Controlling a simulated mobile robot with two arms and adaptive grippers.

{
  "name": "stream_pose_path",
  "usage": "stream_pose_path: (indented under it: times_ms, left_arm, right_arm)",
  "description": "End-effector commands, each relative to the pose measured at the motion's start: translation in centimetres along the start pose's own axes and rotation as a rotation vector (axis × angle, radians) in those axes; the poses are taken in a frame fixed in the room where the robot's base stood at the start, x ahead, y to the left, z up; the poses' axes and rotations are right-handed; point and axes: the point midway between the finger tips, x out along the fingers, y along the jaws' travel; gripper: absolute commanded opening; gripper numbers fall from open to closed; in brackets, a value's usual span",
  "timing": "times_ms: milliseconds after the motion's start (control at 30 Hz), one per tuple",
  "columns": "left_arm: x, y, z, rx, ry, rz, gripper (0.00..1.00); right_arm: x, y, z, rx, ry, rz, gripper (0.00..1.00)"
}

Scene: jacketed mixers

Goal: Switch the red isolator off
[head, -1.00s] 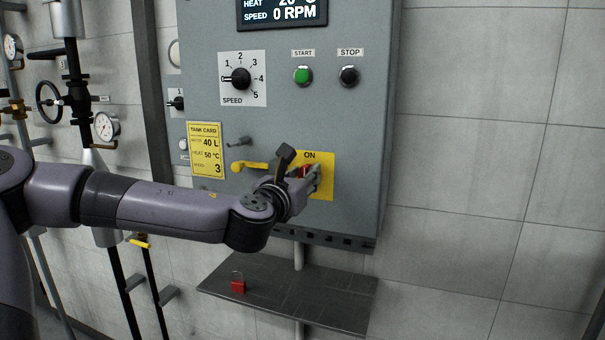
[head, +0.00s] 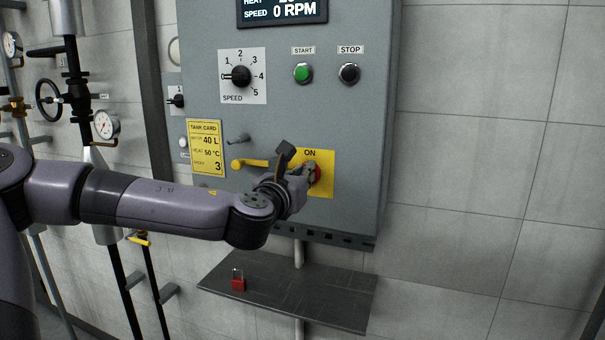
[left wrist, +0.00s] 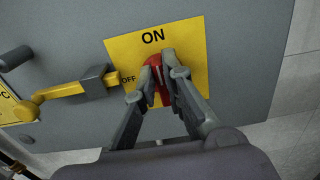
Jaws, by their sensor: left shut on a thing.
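The red isolator (left wrist: 158,84) is a red handle on a yellow plate (left wrist: 193,38) on the grey cabinet. In the left wrist view the plate reads ON above the handle and OFF at its left. The handle stands nearly upright, pointing toward ON, with a slight tilt. My left gripper (left wrist: 163,75) is shut on the handle, one finger on each side. My right gripper is in neither view.
A yellow lever (head: 250,163) sticks out left of the plate. A red padlock (head: 238,281) stands on the dark shelf (head: 320,297) below the cabinet. Above are the speed knob (head: 241,76), green start button (head: 303,73) and black stop button (head: 349,74). The wall at right is clear.

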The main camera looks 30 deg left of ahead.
Motion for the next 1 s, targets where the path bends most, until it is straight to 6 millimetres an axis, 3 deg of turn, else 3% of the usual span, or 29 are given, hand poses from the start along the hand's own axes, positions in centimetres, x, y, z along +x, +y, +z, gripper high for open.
stream_pose_path:
  times_ms: [367, 1000]
  left_arm:
    - [0.0, 0.2, -0.3, -0.100, -0.004, 0.002, 0.00]
    - [0.0, 1.0, -0.6, -0.671, -0.005, 0.001, 0.00]
  right_arm:
    - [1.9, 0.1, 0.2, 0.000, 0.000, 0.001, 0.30]
    - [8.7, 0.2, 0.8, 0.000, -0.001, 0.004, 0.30]
